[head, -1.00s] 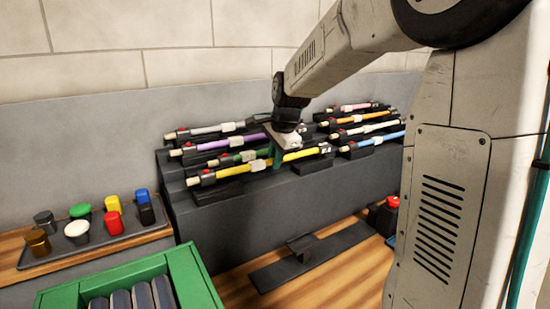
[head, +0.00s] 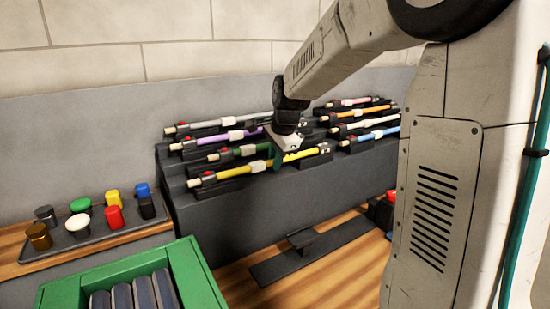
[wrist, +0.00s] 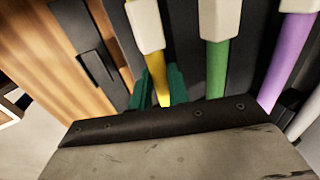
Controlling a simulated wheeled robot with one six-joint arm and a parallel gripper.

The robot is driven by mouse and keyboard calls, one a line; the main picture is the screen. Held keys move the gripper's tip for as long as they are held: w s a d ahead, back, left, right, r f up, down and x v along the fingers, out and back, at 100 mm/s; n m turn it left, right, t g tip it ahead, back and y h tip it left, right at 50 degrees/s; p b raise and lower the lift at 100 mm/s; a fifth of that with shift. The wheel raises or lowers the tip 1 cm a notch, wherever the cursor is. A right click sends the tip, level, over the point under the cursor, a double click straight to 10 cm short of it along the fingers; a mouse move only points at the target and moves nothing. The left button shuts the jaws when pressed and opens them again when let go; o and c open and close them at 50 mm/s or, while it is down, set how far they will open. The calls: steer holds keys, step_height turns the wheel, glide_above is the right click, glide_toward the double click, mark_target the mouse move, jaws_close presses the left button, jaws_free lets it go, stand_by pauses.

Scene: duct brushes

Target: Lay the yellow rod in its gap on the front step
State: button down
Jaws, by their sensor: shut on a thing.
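The yellow rod (head: 245,171) lies along the front step (head: 240,205) of the dark stepped rack, roughly level, with its pale tip at the left. My gripper (head: 276,160) is above the front step, its green fingers down and shut on the rod right of its white collar. In the wrist view the fingers (wrist: 160,90) stand on either side of the yellow rod (wrist: 128,68), below its white collar (wrist: 145,25). Black holders are near both ends of the rod. I cannot tell whether the rod is fully seated in its gap, as my gripper hides part of it.
Green (head: 225,155), purple (head: 215,139) and grey rods lie on the steps behind, close to my gripper. More rods lie at the right, including a blue one (head: 378,136). A green crate (head: 195,270) and a tray of caps (head: 130,232) are at the left.

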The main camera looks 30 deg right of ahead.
steer(key=c, duration=1.3)
jaws_free()
steer(key=shift+o, duration=0.2)
steer(key=shift+r, duration=0.1)
steer(key=v, duration=0.7)
steer(key=shift+s+r, duration=0.15)
steer(key=shift+r, duration=0.15)
steer(key=s+a+f+n+g, duration=0.1)
steer(key=s+a+n, duration=0.3)
steer(key=s, duration=0.6)
steer(key=s+a+f+n+g, duration=0.1)
steer(key=s+a+f+n, duration=0.2)
steer(key=s+n, duration=0.5)
steer(key=s+a+f+n, duration=0.2)
steer(key=s+a+n, duration=0.3)
steer(key=s, duration=0.7)
steer(key=shift+s+f+n+g, duration=0.3)
steer(key=shift+s+n+g, duration=0.1)
steer(key=shift+n, duration=0.1)
